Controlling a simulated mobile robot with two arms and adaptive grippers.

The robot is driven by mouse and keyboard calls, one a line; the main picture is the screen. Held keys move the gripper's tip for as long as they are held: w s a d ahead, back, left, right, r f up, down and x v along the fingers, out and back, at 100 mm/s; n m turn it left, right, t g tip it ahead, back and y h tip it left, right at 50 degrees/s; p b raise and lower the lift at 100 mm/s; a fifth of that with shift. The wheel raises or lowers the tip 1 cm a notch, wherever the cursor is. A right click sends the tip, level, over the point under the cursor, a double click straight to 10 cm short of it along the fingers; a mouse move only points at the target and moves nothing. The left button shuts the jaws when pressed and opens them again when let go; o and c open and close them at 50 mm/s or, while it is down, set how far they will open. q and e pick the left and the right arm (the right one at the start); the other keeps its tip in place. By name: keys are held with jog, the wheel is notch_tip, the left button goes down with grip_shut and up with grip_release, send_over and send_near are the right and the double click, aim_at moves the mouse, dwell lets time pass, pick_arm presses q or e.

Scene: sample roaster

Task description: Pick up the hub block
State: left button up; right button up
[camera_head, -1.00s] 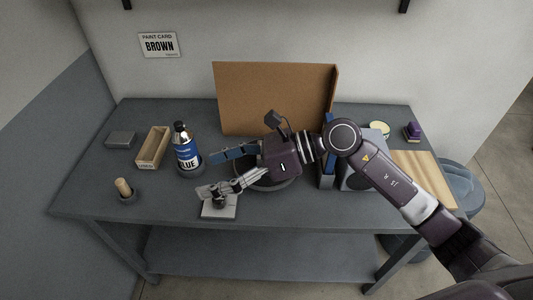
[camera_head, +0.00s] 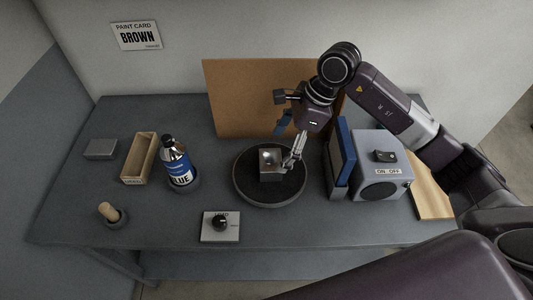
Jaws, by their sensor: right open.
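The hub block, a small grey metal block (camera_head: 271,174) with a round hollow in its top, sits on the round dark turntable (camera_head: 250,193) in the middle of the table. My right gripper (camera_head: 286,149) points down over the back right part of the turntable. Its jaws are open with nothing held. One silvery finger comes down close by the block's right side; I cannot tell whether it touches. The other, bluish finger is farther back, behind the block. My left gripper is not in view.
A brown board (camera_head: 243,100) stands behind the turntable. A blue panel (camera_head: 345,157) and a grey on/off box (camera_head: 381,170) stand to the right. A blue-labelled bottle (camera_head: 178,165), a wooden tray (camera_head: 138,157) and a knob box (camera_head: 220,228) stand left and front.

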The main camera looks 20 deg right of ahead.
aim_at(270, 161)
jog(key=x, duration=0.1)
jog(key=p+x, duration=0.2)
jog(key=shift+s+a+f, duration=0.15)
jog(key=shift+s+a, duration=0.1)
jog(key=shift+s, duration=0.05)
jog(key=f, duration=0.1)
jog(key=w+f+p, duration=0.1)
jog(key=shift+a+f, duration=0.3)
jog(key=shift+a, duration=0.1)
jog(key=shift+a+f, duration=0.1)
jog(key=shift+f, duration=0.25)
jog(key=c, duration=1.8)
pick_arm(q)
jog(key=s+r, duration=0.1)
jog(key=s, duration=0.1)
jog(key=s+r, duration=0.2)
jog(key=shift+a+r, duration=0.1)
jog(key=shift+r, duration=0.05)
pick_arm(e)
jog(key=shift+r, duration=0.1)
